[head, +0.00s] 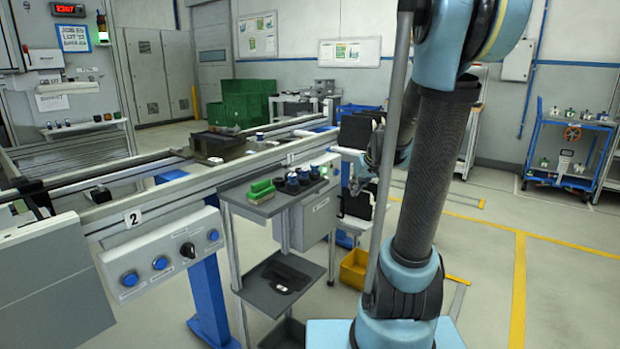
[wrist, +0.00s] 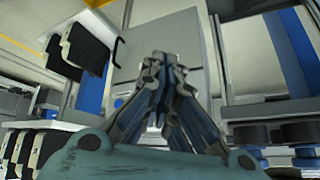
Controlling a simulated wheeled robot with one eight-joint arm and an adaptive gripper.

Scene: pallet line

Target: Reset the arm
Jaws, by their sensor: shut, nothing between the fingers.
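My gripper (wrist: 163,65) is shut and empty in the wrist view, its fingers meeting in the middle of the picture. A plain grey panel lies behind the fingertips there. In the head view my gripper (head: 366,168) shows beyond my arm, partly hidden by it. It is to the right of the small grey shelf (head: 262,208) that holds green blocks (head: 262,188) and dark round parts (head: 292,183). My arm stands folded upright at right of centre.
A conveyor (head: 170,195) with a dark tray (head: 217,145) on it runs along the left. A button panel (head: 165,258) is on its near side. A yellow bin (head: 354,268) sits low behind my arm. A blue cart (head: 570,150) stands far right. The right floor is clear.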

